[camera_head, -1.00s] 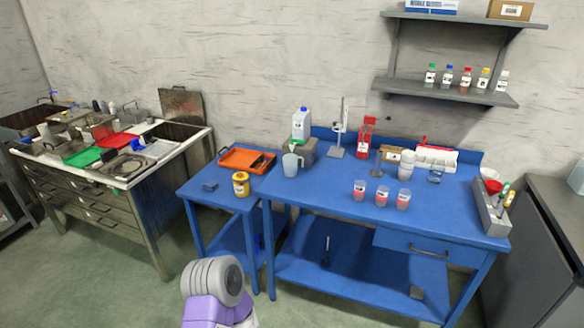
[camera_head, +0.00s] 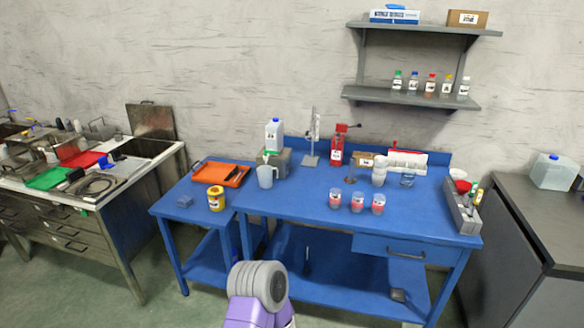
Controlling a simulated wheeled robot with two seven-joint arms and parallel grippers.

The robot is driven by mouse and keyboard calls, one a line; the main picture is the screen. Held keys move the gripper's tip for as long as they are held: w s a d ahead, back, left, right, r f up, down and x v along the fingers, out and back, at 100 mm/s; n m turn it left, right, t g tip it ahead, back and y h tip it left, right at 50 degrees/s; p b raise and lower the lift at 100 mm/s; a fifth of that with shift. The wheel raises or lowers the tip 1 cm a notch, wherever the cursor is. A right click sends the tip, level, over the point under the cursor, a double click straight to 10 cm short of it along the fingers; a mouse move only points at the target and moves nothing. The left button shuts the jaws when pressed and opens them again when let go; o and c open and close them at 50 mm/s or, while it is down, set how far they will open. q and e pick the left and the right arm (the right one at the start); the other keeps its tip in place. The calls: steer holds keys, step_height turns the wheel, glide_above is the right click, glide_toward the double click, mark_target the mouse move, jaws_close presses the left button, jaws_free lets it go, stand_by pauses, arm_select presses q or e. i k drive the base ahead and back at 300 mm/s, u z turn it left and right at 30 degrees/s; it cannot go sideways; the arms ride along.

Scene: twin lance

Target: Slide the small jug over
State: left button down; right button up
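The small jug (camera_head: 266,176) is a pale grey, translucent jug with a handle. It stands upright near the left end of the blue workbench (camera_head: 310,205), in front of a grey box and a white bottle with a blue cap (camera_head: 274,136). A grey and purple part of my own arm shows at the bottom centre, well short of the bench. Neither of my grippers is in view.
Several red-filled cups (camera_head: 357,202) stand right of the jug, near the bench front. A yellow tin (camera_head: 215,198) and an orange tray (camera_head: 221,174) are on the lower side table to the left. The bench surface between jug and cups is clear.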

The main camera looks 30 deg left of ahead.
mark_target(265, 173)
steer(key=z, duration=0.1)
steer(key=i, duration=0.2)
steer(key=z, duration=3.2)
steer(key=k, duration=3)
steer(key=u, duration=1.2)
